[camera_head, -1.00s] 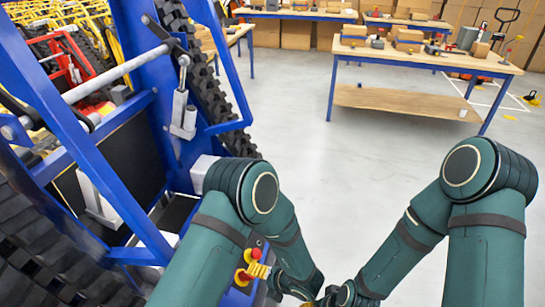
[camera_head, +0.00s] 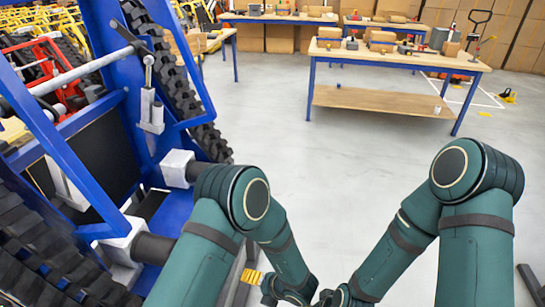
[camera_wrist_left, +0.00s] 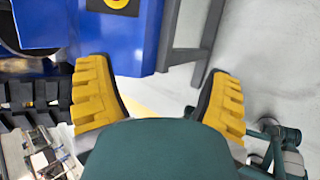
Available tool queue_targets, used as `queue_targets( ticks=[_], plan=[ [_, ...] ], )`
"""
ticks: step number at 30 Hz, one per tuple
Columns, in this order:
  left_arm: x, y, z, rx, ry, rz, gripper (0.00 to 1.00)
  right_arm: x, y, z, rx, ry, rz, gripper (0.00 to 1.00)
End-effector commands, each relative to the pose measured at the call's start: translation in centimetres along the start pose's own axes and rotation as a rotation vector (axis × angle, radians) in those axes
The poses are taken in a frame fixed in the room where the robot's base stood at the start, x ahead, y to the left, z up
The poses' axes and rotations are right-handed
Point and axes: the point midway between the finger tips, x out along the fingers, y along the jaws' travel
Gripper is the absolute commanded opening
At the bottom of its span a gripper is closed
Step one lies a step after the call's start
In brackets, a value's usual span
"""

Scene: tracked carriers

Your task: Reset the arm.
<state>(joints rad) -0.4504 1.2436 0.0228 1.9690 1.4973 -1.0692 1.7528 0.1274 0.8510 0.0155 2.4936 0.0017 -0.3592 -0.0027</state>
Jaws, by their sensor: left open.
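My left arm (camera_head: 215,235) is dark green and comes up from the bottom of the head view, bent at the elbow. Its forearm points down to the bottom middle. One yellow finger pad of my left gripper (camera_head: 252,276) shows beside the wrist. In the left wrist view the two yellow ridged fingers of the left gripper (camera_wrist_left: 160,98) stand wide apart with nothing between them. My right arm (camera_head: 478,240) is bent, with its forearm reaching down and left to the bottom middle. The right gripper's fingers cannot be made out.
A blue tracked carrier (camera_head: 107,48) with black rubber tracks (camera_head: 172,70) stands close on the left. Its blue body (camera_wrist_left: 130,35) is near the left gripper in the wrist view. A wooden workbench (camera_head: 380,102) stands farther back. Grey floor (camera_head: 350,150) between is clear.

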Motion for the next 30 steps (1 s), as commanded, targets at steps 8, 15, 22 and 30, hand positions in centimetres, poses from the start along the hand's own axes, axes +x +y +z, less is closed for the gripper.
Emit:
queue_targets(
  ticks=[8, 15, 22, 30],
  plan=[
    [2.0, 1.4, 0.3, 0.482, -0.145, -0.164, 0.80, 0.0, -0.1, 0.0, -0.001, 0.000, -0.001, 0.47],
    [2.3, 2.5, -1.9, 1.153, -0.431, -0.320, 0.80, 0.0, 0.0, 0.0, 0.000, 0.000, 0.000, 0.47],
    [0.2, 3.4, -7.1, 1.835, -0.844, -0.370, 0.80, 0.0, 0.0, 0.0, 0.000, 0.000, 0.000, 0.47],
    [-2.2, 4.2, -11.7, 2.261, -1.194, -0.304, 0.80, 0.0, 0.0, 0.0, 0.000, 0.000, 0.000, 0.47]
  ],
)
